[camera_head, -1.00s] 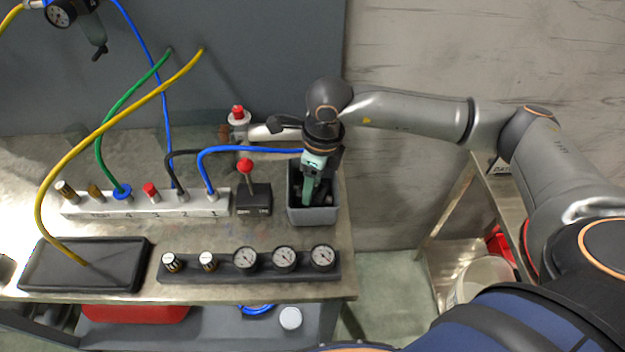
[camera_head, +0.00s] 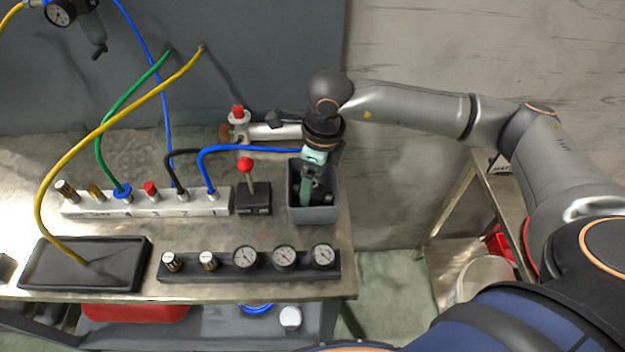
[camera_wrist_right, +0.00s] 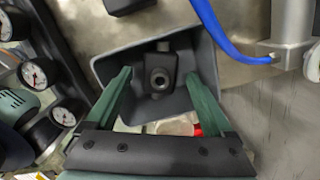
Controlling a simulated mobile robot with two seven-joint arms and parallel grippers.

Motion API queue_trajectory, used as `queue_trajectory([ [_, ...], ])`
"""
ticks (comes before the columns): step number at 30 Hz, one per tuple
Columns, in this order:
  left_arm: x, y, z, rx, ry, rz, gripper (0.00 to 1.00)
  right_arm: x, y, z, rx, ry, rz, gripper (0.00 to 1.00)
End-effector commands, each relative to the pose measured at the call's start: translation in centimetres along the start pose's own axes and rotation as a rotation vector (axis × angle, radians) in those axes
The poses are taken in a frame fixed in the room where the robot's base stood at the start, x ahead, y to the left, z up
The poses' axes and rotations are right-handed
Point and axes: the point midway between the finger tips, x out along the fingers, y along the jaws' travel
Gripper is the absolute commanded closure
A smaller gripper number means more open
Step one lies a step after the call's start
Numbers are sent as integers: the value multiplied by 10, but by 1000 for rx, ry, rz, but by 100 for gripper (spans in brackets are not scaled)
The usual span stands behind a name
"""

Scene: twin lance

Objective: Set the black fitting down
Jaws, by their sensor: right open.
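The black fitting (camera_wrist_right: 160,72) lies in the grey bin (camera_wrist_right: 108,68) in the right wrist view, its round opening facing the camera. My right gripper (camera_wrist_right: 158,80) is open, with one green finger on each side of the fitting and a gap to it on both sides. In the head view my right gripper (camera_head: 306,192) points down into the grey bin (camera_head: 314,215) at the bench's right end. The fitting cannot be made out clearly there. My left gripper is not in view.
Left of the bin stand a red-knobbed lever box (camera_head: 253,198) and a port manifold (camera_head: 140,207) with hoses. A blue hose (camera_head: 250,150) runs close behind the bin. A gauge rack (camera_head: 250,272) and a black tray (camera_head: 85,265) lie along the front edge.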

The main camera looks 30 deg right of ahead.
Motion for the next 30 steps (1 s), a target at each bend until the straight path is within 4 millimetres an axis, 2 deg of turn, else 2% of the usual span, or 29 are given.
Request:
queue_trajectory([
  [9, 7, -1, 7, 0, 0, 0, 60, -68, -1, 1, -2, -6, -4, 13],
  [15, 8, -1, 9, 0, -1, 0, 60, -100, 0, 0, -1, -3, -2, 13],
  [21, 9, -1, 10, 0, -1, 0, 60, -112, 0, 0, -1, -1, 0, 13],
  [30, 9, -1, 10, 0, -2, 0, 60, -113, 0, 0, -1, 0, 0, 13],
])
